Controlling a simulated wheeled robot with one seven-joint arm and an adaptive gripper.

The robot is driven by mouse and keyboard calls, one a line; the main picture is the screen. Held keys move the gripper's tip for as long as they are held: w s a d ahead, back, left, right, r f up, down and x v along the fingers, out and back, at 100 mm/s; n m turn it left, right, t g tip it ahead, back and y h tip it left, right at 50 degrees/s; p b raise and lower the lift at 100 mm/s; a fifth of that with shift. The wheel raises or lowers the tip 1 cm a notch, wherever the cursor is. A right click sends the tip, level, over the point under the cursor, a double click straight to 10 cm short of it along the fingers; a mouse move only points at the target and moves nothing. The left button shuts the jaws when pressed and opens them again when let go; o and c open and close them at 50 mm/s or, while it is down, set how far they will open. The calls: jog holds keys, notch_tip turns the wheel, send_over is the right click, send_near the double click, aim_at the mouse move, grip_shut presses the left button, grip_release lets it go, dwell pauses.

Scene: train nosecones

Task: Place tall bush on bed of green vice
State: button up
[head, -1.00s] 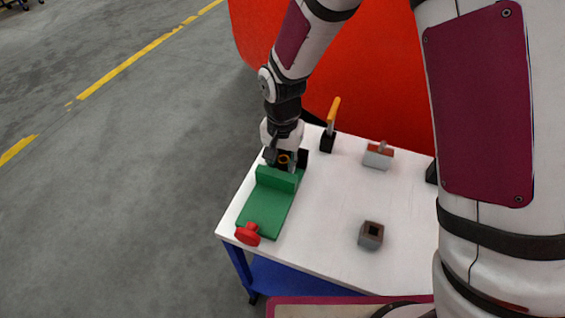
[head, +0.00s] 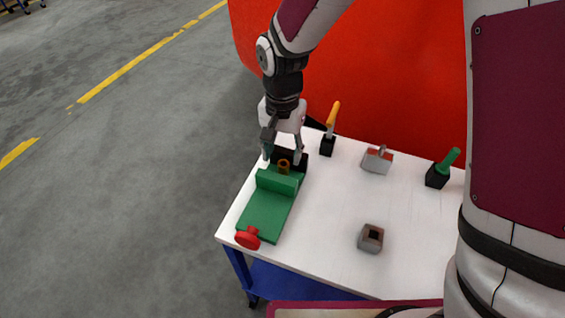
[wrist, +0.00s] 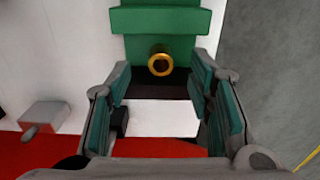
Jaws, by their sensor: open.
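The green vice (head: 264,213) lies at the table's left end, with a red handle (head: 248,238) at its near end and a dark jaw (head: 300,158) at its far end. The tall bush, a small brass-coloured hollow cylinder (head: 284,166), stands upright on the vice between the raised green block and the dark jaw; its ring-shaped top shows in the wrist view (wrist: 160,63). My gripper (head: 282,152) is open above it, pointing down. In the wrist view the fingers (wrist: 160,88) are spread wide either side, clear of the bush. Its base is hidden.
On the white table (head: 325,210) stand an orange-handled tool in a black block (head: 328,145), a grey block with a reddish top (head: 377,160), a grey block with a square hole (head: 370,238) and a green-handled tool (head: 440,172). A red panel (head: 410,90) rises behind.

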notch_tip(320, 180, up, 6)
jog(key=shift+f, duration=0.1)
jog(key=s+d+r+t, duration=0.1)
jog(key=s+d+r, duration=0.3)
jog(key=d+r, duration=0.35)
jog(key=s+d+r+n+t, duration=0.1)
jog(key=s+d+r+n, duration=0.1)
jog(key=s+d, duration=0.4)
jog(key=s+d+r+n+t, duration=0.1)
jog(key=s+d+r, duration=0.3)
jog(key=s, duration=0.8)
jog(key=d, duration=0.2)
jog(key=shift+s+d+r+n, duration=0.2)
jog(key=shift+d+r+n, duration=0.05)
jog(key=shift+d+n, duration=0.15)
notch_tip(320, 180, up, 4)
jog(key=t+p, duration=0.1)
jog(key=p, duration=0.1)
jog(key=shift+f+p, duration=0.25)
jog(key=shift+p, duration=0.15)
